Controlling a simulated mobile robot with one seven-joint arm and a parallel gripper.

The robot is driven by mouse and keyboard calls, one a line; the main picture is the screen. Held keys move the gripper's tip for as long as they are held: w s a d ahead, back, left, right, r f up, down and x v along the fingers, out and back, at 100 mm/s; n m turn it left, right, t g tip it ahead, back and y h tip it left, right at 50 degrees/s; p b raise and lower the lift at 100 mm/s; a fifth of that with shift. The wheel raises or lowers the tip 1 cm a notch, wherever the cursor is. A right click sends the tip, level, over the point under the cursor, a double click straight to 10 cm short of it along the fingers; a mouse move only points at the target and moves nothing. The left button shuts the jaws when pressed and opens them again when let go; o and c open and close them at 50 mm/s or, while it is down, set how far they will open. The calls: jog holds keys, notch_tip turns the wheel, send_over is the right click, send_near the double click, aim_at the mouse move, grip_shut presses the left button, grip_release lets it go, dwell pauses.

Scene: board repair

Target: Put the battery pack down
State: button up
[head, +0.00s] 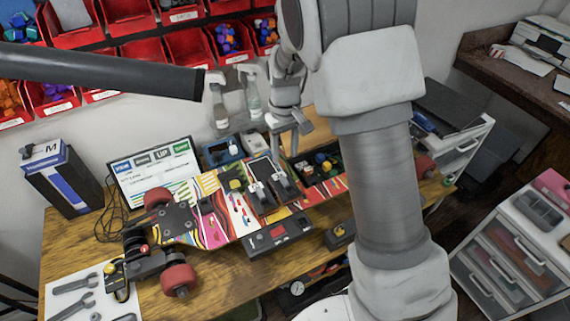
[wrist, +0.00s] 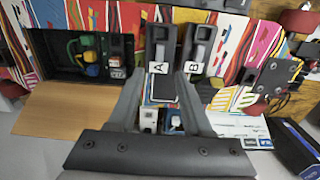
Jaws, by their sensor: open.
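Two dark battery packs, labelled A (wrist: 160,55) and B (wrist: 196,52), sit side by side on the colourful skateboard deck (wrist: 110,18) in the wrist view. In the head view they show as two dark blocks with grey parts (head: 258,196) (head: 286,184) on the deck. My gripper (head: 290,128) hangs above and behind the deck in the head view. In the wrist view its two fingers (wrist: 162,82) are spread with a gap between them, with pack A seen beyond the tips. Nothing is visibly held. I cannot tell the exact height between fingertips and pack.
The skateboard has red wheels (head: 179,280) and an open compartment (head: 318,166) with parts at its right. A dark box with a red part (head: 277,236) sits along its front edge. A blue device (head: 222,151) and spray bottles (head: 250,95) stand behind. Red bins (head: 190,47) line the wall.

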jog(key=s+d+r+m+t+y, duration=0.1)
jog(key=s+d+r, duration=0.2)
jog(key=s+r, duration=0.35)
jog(key=s+d+r+m+t, duration=0.1)
jog(key=s+d+r, duration=0.15)
jog(key=r, duration=0.75)
jog(key=s+d+r+m+t, duration=0.1)
jog(key=s+d+r, duration=0.1)
jog(key=s, duration=0.6)
jog(key=s+d+r+m+t+h, duration=0.1)
jog(key=s+d+r+t, duration=0.1)
jog(key=s, duration=0.5)
jog(key=shift+s+m+t, duration=0.3)
jog(key=shift+s, duration=0.1)
jog(key=shift+d, duration=0.2)
